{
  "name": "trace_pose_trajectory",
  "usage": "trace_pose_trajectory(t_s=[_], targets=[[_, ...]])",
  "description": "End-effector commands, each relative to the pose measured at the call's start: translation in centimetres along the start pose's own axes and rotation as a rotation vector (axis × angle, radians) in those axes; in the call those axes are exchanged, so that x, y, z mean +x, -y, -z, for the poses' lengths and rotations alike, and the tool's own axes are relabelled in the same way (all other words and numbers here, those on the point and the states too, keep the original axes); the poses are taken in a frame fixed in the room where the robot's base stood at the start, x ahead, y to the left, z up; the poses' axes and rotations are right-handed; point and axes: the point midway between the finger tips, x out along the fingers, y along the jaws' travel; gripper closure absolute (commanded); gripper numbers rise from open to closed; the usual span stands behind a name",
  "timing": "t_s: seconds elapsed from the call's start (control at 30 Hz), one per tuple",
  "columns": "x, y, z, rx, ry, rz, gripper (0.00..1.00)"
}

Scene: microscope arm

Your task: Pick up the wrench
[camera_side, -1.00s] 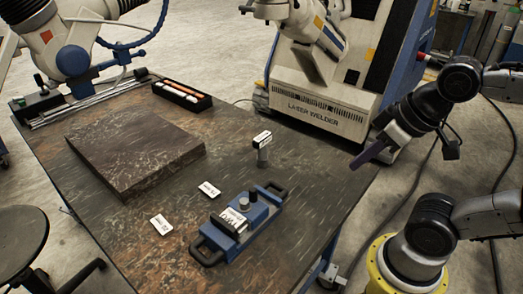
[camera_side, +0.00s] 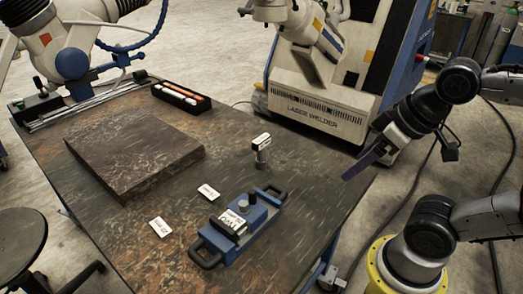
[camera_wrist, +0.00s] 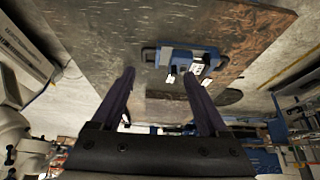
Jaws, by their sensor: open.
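I cannot make out a wrench in either view. My gripper (camera_wrist: 159,82) is open and empty, with its two long dark purple fingers spread apart in the wrist view. In the side view, one purple finger (camera_side: 366,162) shows in the air by the table's right edge. A blue device (camera_side: 238,228) with a black handle at each end lies on the table, left of and below that finger in the picture. It also shows beyond the fingers in the wrist view (camera_wrist: 188,57).
The table (camera_side: 110,225) carries a dark flat block (camera_side: 135,150), a black tray (camera_side: 181,98) of rods, two white cards (camera_side: 161,227) (camera_side: 208,192) and a small labelled grey post (camera_side: 262,155). A laser welder (camera_side: 325,105) stands behind. Bare tabletop lies between the post and the right edge.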

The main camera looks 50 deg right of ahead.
Motion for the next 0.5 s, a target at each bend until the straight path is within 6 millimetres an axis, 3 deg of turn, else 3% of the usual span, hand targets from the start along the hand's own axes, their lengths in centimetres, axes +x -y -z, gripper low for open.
trace_pose_trajectory(t_s=[0.17, 0.23, 0.37, 0.5], targets=[[-0.1, 0.0, -0.3, -0.159, 0.016, 0.001, 0.22], [-1.1, 0.0, 0.7, -0.282, 0.000, 0.000, 0.22], [-3.1, -0.1, 4.1, -0.541, -0.012, -0.005, 0.22], [-4.3, -0.6, 9.2, -0.822, 0.018, -0.004, 0.22]])
